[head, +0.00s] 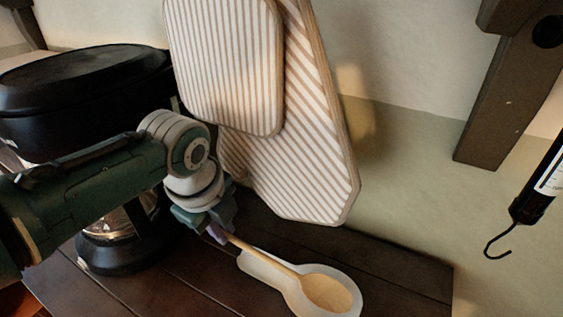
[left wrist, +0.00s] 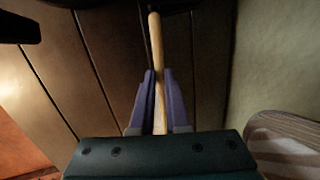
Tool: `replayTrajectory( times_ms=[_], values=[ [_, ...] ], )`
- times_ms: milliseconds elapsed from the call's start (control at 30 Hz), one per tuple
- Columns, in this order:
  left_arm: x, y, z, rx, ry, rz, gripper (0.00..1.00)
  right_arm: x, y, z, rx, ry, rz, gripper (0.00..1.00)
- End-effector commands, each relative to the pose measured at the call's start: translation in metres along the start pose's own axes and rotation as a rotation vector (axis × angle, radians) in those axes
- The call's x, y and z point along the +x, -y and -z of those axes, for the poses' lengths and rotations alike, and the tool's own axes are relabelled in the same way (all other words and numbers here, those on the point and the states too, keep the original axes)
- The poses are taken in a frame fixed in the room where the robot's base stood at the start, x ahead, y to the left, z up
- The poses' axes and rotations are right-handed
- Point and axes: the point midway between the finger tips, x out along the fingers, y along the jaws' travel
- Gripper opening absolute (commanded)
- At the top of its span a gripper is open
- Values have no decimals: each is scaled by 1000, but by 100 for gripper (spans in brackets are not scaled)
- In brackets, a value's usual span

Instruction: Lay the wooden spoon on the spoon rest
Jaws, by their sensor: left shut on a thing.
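The wooden spoon (head: 326,293) has a pale bowl and a thin handle. Its bowl lies over the wide end of the white spoon rest (head: 353,284) on the dark shelf, and its handle runs back to the upper left. My left gripper (head: 220,234) is shut on the end of the handle. In the left wrist view the handle (left wrist: 157,60) runs between the purple fingers (left wrist: 160,88); the bowl is out of that view. I cannot tell whether the spoon touches the rest. My right gripper is not in view.
A black pot (head: 85,80) and a dark-based glass appliance (head: 115,250) stand left, close to my arm. The dark wooden shelf (head: 410,275) is clear right of the rest.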

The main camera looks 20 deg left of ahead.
Motion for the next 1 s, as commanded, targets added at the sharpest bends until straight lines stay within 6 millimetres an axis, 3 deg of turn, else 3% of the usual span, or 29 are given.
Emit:
replayTrajectory(
  times_ms=[233, 267, 567, 1000],
  values=[
    [6, -2, 0, 0, 0, 0, 0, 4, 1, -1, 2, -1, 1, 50],
    [6, -1, 0, 0, 0, 0, 14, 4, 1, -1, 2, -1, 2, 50],
    [5, -1, 0, 0, 0, 0, 48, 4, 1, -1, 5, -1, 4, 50],
    [5, -2, 1, 0, 0, -1, 48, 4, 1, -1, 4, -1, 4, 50]
  ],
)
